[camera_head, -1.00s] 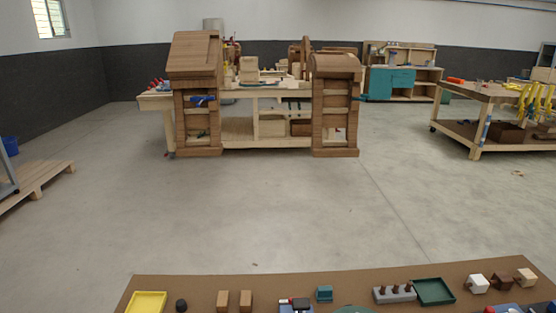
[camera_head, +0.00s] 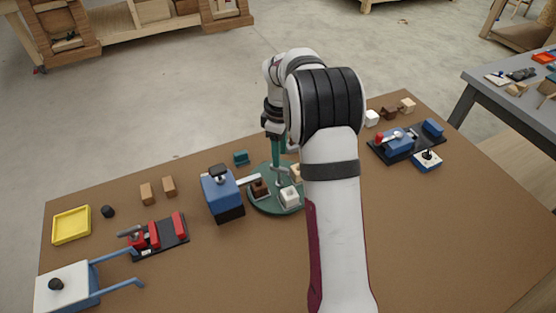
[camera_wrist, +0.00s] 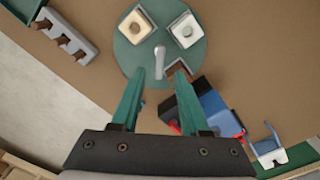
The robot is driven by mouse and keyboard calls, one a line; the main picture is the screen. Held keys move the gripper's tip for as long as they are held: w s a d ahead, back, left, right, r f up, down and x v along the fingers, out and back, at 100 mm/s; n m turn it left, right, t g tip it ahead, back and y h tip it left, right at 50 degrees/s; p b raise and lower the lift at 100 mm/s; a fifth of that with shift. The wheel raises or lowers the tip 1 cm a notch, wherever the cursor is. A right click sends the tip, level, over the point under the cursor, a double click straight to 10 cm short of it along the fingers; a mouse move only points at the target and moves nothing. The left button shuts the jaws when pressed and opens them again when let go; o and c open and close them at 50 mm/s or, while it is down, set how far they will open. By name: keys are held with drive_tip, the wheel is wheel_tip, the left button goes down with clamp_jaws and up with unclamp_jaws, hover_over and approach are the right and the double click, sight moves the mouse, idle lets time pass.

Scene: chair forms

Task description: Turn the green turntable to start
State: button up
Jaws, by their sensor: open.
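The green turntable (camera_head: 268,206) is a round disc on the brown table; it also shows in the wrist view (camera_wrist: 139,59). It carries a white block (camera_head: 290,197), a brown block (camera_head: 259,188) and a light wooden block (camera_head: 296,171). A small pale grey post or handle (camera_wrist: 159,62) stands out near its middle in the wrist view. My gripper (camera_head: 278,170) points down over the turntable. In the wrist view its green fingers (camera_wrist: 159,82) are apart, one on each side of the post's near end. I cannot tell how deep the fingertips reach.
A blue machine (camera_head: 222,195) stands close at the turntable's left, with a pale arm reaching over the disc. A teal block (camera_head: 241,157) is behind. A red clamp device (camera_head: 155,236) and yellow tray (camera_head: 71,225) lie left. A blue device (camera_head: 399,144) is right. The front right table is clear.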

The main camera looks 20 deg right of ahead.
hover_over(279, 177)
drive_tip(key=f, duration=0.4)
drive_tip(key=shift+w+d+f, duration=0.15)
drive_tip(key=shift+w+f, duration=0.1)
drive_tip(key=shift+f, duration=0.1)
drive_tip(key=shift+c, duration=0.2)
clamp_jaws()
idle(0.8)
